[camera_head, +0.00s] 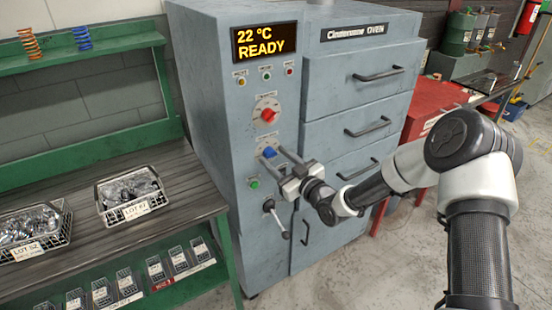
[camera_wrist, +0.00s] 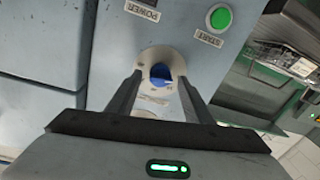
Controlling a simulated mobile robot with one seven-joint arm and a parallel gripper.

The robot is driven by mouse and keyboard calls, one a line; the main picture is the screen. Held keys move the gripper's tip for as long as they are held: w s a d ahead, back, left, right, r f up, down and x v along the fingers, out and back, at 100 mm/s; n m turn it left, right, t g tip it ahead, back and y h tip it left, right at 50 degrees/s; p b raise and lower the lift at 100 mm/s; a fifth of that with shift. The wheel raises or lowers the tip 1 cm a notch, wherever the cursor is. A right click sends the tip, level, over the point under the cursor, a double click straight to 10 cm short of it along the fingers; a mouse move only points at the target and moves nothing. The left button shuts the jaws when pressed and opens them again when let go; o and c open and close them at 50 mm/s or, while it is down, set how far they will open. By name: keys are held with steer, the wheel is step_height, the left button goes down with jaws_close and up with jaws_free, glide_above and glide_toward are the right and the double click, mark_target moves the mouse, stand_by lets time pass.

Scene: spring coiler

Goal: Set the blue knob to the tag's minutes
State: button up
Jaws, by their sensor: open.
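The blue knob (camera_head: 269,152) is on the control panel of the grey oven (camera_head: 230,110), below a red knob (camera_head: 267,114). In the wrist view the blue knob (camera_wrist: 161,72) sits on a pale round dial, between and beyond my two fingers. My gripper (camera_head: 272,158) is open in front of the panel, its fingers on either side of the knob; I cannot tell whether they touch it. The dial's numbers are too small to read. Tags on the wire baskets read like LOT 52 (camera_head: 27,252) and LOT 37 (camera_head: 137,210), not clearly; no minutes are legible.
A green START button (camera_head: 254,183) and a lever (camera_head: 275,217) are below the blue knob. The display (camera_head: 265,41) reads 22 °C READY. Oven drawers (camera_head: 370,120) with handles are at right. A workbench (camera_head: 90,240) stands at left.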

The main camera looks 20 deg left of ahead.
steer(key=c, duration=1)
steer(key=shift+f+m+b, duration=0.15)
steer(key=shift+m+b, duration=0.15)
steer(key=shift+b, duration=0.1)
steer(key=m+b, duration=0.6)
steer(key=m, duration=0.3)
steer(key=shift+w+t, duration=0.1)
steer(key=shift+t, duration=0.2)
steer(key=shift+m, duration=0.4)
